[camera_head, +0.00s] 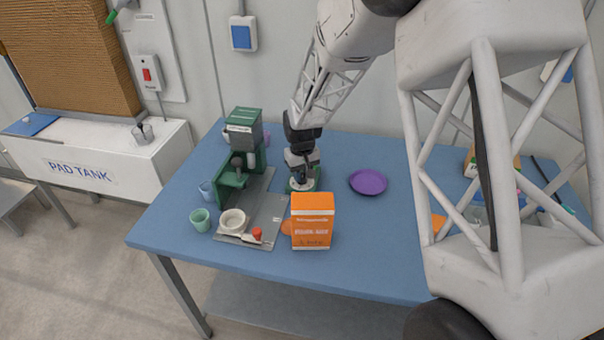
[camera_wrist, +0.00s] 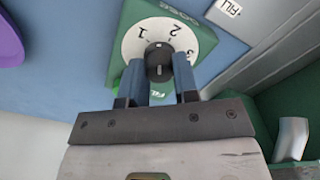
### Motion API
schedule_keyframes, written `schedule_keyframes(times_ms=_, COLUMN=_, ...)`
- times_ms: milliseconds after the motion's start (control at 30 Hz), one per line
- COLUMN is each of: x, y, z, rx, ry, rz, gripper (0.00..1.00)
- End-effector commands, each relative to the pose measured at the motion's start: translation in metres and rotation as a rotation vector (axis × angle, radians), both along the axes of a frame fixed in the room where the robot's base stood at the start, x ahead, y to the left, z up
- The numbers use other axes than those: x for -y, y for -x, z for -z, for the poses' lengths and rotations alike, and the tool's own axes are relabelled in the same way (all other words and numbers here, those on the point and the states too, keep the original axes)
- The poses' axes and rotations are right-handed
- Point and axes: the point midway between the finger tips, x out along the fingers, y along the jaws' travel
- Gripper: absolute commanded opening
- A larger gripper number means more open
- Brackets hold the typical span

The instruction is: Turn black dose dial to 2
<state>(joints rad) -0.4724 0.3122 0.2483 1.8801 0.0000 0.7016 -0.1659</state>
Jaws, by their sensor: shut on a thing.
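The black dose dial (camera_wrist: 158,57) sits at the centre of a white round scale (camera_wrist: 132,45) marked 1, 2 and 3, on a green housing (camera_wrist: 117,68). In the wrist view my gripper (camera_wrist: 157,82) is shut on the dial, one blue finger on each side of it. A small light mark shows on the dial, but I cannot tell exactly which number it points to. In the head view my gripper (camera_head: 302,178) points down at the green housing (camera_head: 303,186) on the blue table, hiding the dial.
A green machine (camera_head: 243,140) stands left of my gripper on a grey plate (camera_head: 262,212). An orange box (camera_head: 312,222) stands in front, and a purple plate (camera_head: 368,182) lies to the right. Cups (camera_head: 200,219) and a white bowl (camera_head: 232,221) are at front left.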

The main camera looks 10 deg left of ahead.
Motion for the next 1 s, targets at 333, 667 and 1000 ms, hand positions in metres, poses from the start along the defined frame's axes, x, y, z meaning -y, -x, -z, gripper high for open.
schedule_keyframes(times_ms=333, x=0.0001, y=0.0002, z=-0.0004, rx=0.001, ry=0.000, rz=0.308, gripper=0.04)
schedule_keyframes(times_ms=667, x=0.0000, y=-0.0002, z=-0.0007, rx=0.001, ry=0.000, rz=0.476, gripper=0.04)
schedule_keyframes(times_ms=1000, x=0.0000, y=-0.0002, z=-0.0006, rx=0.001, ry=0.000, rz=0.509, gripper=0.04)
